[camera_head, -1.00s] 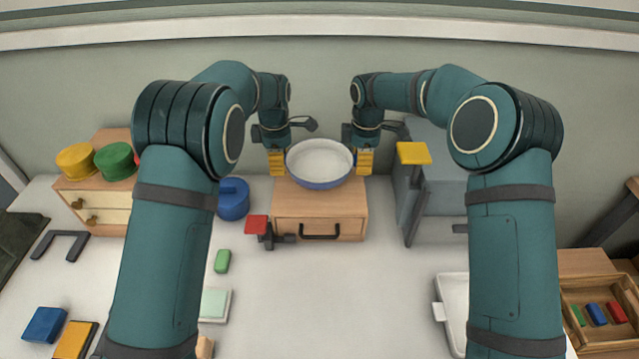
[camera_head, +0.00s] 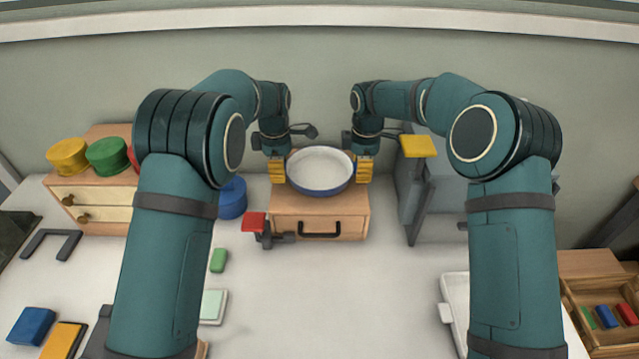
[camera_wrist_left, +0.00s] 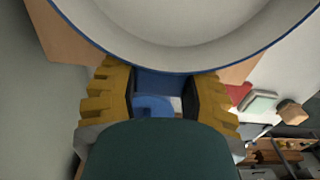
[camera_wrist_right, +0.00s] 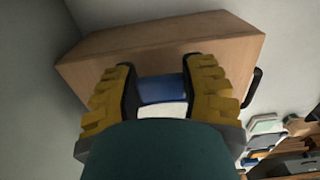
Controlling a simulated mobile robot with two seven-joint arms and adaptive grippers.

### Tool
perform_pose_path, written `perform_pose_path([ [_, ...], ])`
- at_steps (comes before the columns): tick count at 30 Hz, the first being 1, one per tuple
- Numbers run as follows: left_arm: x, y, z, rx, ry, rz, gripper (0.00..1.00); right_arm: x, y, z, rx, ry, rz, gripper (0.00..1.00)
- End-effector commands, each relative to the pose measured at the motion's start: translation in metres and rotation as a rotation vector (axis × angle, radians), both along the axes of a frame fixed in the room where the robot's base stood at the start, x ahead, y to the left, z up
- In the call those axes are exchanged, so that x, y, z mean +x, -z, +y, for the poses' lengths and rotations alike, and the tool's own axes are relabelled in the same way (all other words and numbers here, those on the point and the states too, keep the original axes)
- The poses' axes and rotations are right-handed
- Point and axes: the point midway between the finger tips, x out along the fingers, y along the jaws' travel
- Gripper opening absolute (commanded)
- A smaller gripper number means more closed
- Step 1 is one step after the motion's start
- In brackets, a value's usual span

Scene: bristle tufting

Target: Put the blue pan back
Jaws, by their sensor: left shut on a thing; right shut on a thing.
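The blue pan (camera_head: 320,168), blue outside with a white inside, is level between my two grippers, over the top of the wooden drawer box (camera_head: 320,209). I cannot tell whether it touches the box. My left gripper (camera_head: 277,170) is shut on the pan's left side; the left wrist view shows the pan's rim (camera_wrist_left: 180,58) and a blue part between the yellow fingers. My right gripper (camera_head: 363,169) is shut on its right side; a blue part (camera_wrist_right: 162,90) shows between the fingers in the right wrist view. The fingers partly hide the gripped parts.
A blue pot (camera_head: 232,199) and a red-topped clamp (camera_head: 255,223) are left of the box. A grey block (camera_head: 446,210) with a yellow-topped fixture (camera_head: 418,147) stands right. Yellow and green round things (camera_head: 107,156) sit on a left drawer unit. The table before the box is clear.

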Motion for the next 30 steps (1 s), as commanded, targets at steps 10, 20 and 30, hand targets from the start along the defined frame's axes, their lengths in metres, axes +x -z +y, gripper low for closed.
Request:
perform_pose_path([
  [10,0.0,0.009,-0.001,-0.001,0.001,-0.001,0.74,0.0,0.009,0.001,0.001,-0.001,0.0,0.73],
  [20,0.0,0.003,0.0,-0.001,0.0,-0.001,0.74,0.0,0.009,0.0,0.0,0.0,0.0,0.73],
  [30,0.001,-0.057,0.0,-0.001,0.0,-0.005,0.74,0.0,0.009,0.0,0.0,0.0,0.0,0.73],
])
